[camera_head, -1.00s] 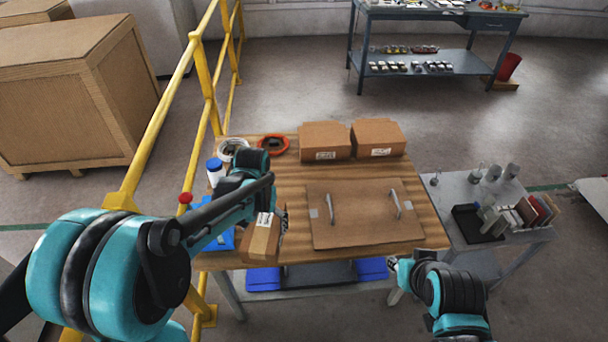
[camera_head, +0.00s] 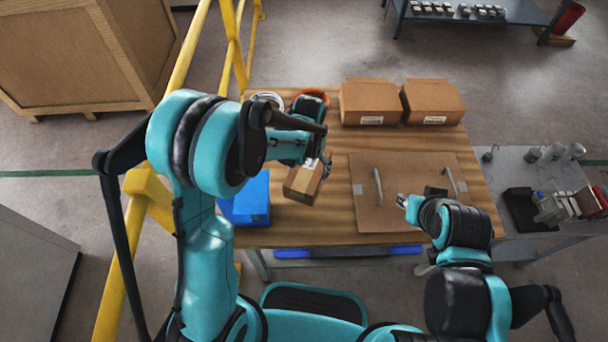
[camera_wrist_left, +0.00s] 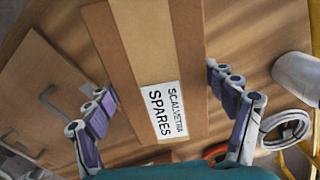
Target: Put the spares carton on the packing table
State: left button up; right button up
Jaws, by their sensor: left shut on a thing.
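The spares carton (camera_head: 302,184) is a small brown box with a white label.
A brown panel with two handles (camera_head: 400,215) lies right of the carton. Two brown boxes (camera_head: 370,103) stand at the back. A blue bin (camera_head: 246,200) is at the left, near the yellow railing (camera_head: 133,240). A grey side table (camera_head: 510,170) is at the right.

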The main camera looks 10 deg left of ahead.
pick_arm(q)
jog(key=shift+w+a+f+b, duration=0.15)
jog(key=shift+w+a+f, duration=0.05)
jog(key=shift+a+f, duration=0.25)
jog(key=shift+w+a+f+b, duration=0.15)
jog(key=shift+a+f, duration=0.15)
jog(key=shift+a, duration=0.25)
jog(key=shift+f+b, duration=0.9)
jog(key=shift+f, duration=0.95)
jog(key=shift+f, duration=0.15)
jog(key=o, duration=1.5)
